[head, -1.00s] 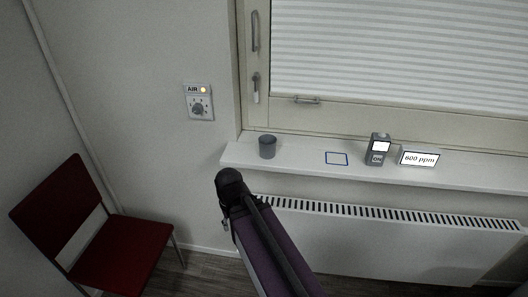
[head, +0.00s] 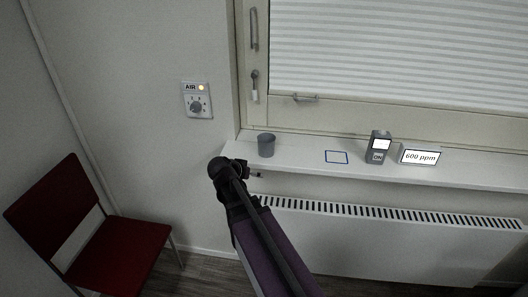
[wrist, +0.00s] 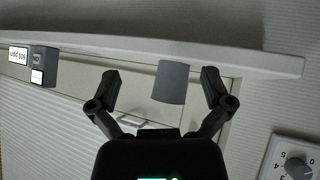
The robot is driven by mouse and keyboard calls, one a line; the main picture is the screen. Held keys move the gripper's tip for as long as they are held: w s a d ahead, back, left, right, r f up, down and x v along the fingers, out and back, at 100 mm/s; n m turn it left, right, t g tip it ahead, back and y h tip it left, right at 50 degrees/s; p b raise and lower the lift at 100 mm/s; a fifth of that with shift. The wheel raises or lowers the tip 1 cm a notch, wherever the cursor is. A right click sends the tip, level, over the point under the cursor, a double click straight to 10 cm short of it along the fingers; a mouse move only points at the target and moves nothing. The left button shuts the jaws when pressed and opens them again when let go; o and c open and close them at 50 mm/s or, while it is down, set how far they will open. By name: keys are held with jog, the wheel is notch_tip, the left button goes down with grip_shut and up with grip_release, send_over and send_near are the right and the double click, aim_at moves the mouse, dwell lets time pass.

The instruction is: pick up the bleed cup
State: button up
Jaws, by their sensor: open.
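The bleed cup, a plain grey cup (head: 266,146), stands upright on the left end of the white window sill (head: 310,150). My gripper (head: 256,174) is at the sill's front edge, just below and in front of the cup in the head view, mostly hidden by my arm. In the wrist view, which is upside down, my gripper (wrist: 159,73) is open and empty. The cup (wrist: 171,83) appears between its two fingers, nearer the right one, with visible gaps on both sides. I cannot tell how far beyond the fingertips it is.
A blue outlined rectangle (head: 336,157), a grey meter (head: 378,147) and a "600 ppm" display (head: 420,156) are along the sill to the right. A radiator (head: 390,236) is below. An AIR dial panel (head: 197,100) is on the wall, and a red chair (head: 90,230) stands left.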

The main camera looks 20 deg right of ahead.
aim_at(262, 151)
jog(key=w+d+r+m+t+h, duration=0.1)
jog(key=w+r+m+t+h, duration=0.1)
jog(key=w+r, duration=0.2)
jog(key=shift+w+d+t+h+b, duration=0.3)
jog(key=shift+w+h, duration=0.1)
jog(key=shift+w, duration=0.3)
jog(key=shift+b+x, duration=1.7)
jog(key=shift+x, duration=2.6)
jog(key=shift+b+x, duration=1.1)
jog(key=shift+x, duration=1.5)
jog(key=shift+a+f, duration=0.1)
jog(key=shift+a, duration=0.05)
jog(key=shift+c, duration=0.2)
jog(key=c, duration=0.7)
jog(key=shift+r, duration=0.25)
